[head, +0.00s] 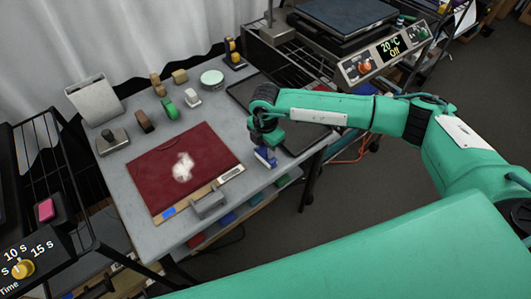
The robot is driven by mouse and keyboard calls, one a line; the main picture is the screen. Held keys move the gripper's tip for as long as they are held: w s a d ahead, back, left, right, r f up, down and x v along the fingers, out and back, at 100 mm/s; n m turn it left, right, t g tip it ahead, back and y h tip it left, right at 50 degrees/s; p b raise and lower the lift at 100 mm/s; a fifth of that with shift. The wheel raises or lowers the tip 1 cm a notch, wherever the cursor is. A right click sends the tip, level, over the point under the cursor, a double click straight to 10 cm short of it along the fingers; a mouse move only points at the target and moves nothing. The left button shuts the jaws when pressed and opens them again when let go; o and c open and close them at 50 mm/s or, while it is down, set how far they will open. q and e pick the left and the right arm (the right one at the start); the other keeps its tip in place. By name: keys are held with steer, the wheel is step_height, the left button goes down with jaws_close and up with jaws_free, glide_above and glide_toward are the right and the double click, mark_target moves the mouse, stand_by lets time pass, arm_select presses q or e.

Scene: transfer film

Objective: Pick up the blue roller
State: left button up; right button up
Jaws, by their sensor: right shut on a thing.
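The blue roller (265,157) is at the right edge of the grey table (190,120), just right of the dark red mat. My right gripper (266,139) points down over it and is shut on its upper part. The roller's top is hidden by the fingers. I cannot tell whether its lower end touches the table. My left gripper is not in view.
A red mat (150,172) with a white powdery patch lies on the table, a grey block (209,204) at its front edge. A black tray (304,136) lies under my right forearm. Several small coloured tools stand behind.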

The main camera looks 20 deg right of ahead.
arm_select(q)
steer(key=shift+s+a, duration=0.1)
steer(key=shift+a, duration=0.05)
